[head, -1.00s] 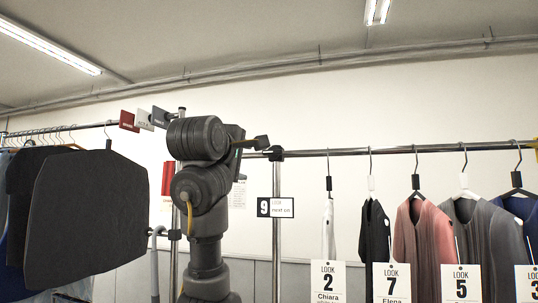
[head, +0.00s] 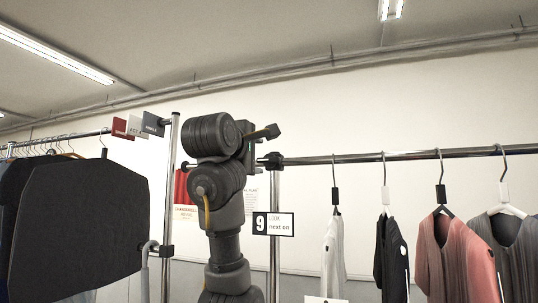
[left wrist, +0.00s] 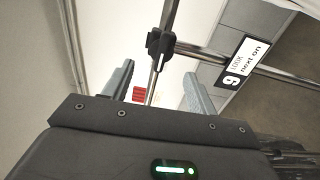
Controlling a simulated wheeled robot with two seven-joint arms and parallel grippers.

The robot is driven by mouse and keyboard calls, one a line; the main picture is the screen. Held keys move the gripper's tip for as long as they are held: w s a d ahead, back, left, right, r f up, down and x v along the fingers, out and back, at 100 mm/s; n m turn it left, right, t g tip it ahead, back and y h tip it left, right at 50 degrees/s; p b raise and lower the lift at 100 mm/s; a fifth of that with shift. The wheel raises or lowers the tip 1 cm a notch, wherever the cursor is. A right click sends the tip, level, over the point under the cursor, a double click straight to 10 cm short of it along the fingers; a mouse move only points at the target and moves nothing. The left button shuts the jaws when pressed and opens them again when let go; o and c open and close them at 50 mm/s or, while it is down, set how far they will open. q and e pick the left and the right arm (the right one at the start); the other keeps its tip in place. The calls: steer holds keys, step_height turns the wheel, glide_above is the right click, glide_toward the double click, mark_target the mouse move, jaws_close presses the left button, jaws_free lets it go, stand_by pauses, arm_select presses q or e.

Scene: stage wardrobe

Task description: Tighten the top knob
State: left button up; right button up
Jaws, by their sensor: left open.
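The rack post has a black clamp (head: 274,160) where the upper rail meets it, with a small dark knob (head: 262,162) on its left side. In the left wrist view the black clamp (left wrist: 160,44) sits on the post ahead of the fingers. My left gripper (left wrist: 158,72) is open there, its two grey fingers apart with nothing held between them. The clamp appears beyond the fingertips, not touching them. In the head view my left arm stands just left of the clamp, and its wrist hides most of the gripper. My right gripper is not in view.
A "9 LOOK next on" sign (head: 273,223) hangs by the post below the clamp. Garments, including a pink jacket (head: 452,262), hang on the right rail. A lower clamp (head: 166,251) is on the left post.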

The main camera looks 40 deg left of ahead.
mark_target(267, 159)
arm_select(q)
steer(key=p+x, duration=0.3)
steer(key=x, duration=0.4)
steer(key=shift+w+d, duration=0.15)
steer(key=shift+w+p, duration=0.25)
steer(key=shift+p, duration=0.05)
steer(key=shift+w+f, duration=0.1)
steer(key=shift+w, duration=0.05)
steer(key=shift+w+a+f, duration=0.1)
steer(key=shift+a, duration=0.15)
steer(key=c, duration=1)
steer(key=shift+o, duration=0.2)
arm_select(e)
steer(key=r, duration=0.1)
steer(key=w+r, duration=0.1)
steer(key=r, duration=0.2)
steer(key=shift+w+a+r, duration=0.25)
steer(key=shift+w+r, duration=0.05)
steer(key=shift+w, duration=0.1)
